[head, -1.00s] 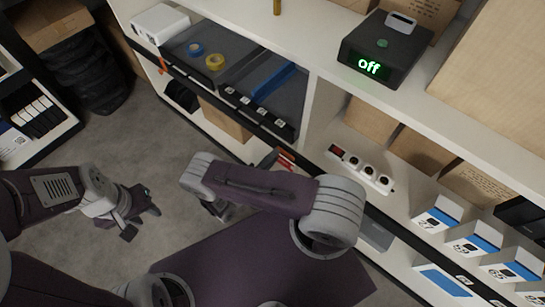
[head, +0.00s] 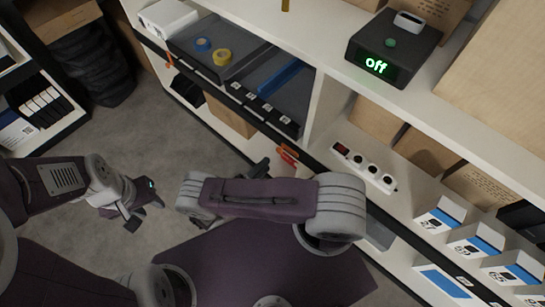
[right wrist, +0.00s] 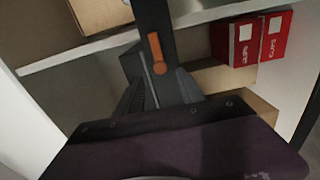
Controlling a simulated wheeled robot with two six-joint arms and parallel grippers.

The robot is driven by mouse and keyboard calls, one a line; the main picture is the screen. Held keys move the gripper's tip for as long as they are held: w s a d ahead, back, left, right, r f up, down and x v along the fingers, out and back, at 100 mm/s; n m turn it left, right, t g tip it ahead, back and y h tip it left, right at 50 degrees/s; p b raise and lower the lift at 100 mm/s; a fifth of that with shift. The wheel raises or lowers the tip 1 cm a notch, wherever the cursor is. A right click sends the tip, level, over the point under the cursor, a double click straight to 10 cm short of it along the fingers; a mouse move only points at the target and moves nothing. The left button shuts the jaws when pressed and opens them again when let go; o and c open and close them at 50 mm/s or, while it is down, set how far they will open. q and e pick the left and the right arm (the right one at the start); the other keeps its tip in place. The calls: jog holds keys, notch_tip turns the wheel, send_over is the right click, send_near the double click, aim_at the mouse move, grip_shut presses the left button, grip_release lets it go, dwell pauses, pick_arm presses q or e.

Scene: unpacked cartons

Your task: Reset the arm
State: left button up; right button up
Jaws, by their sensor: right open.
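My left gripper (head: 143,210) hangs low over the grey floor at the left of the head view. Its dark fingers look apart, with nothing seen between them. My right arm (head: 265,200) crosses the middle of the head view, its purple link in front of the shelf unit. The right gripper (head: 258,169) is mostly hidden behind that link; only a dark part shows near the lower shelf. In the right wrist view the right gripper (right wrist: 160,88) is open. An orange part (right wrist: 155,56) on a dark upright shows just beyond it; I see nothing clearly held.
A black box reading "off" (head: 376,64) stands on the shelf top. A power strip (head: 363,167) and numbered boxes (head: 440,217) fill lower shelves. Red boxes (right wrist: 253,40) show in the wrist view.

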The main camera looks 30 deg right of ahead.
jog(key=shift+v, duration=0.9)
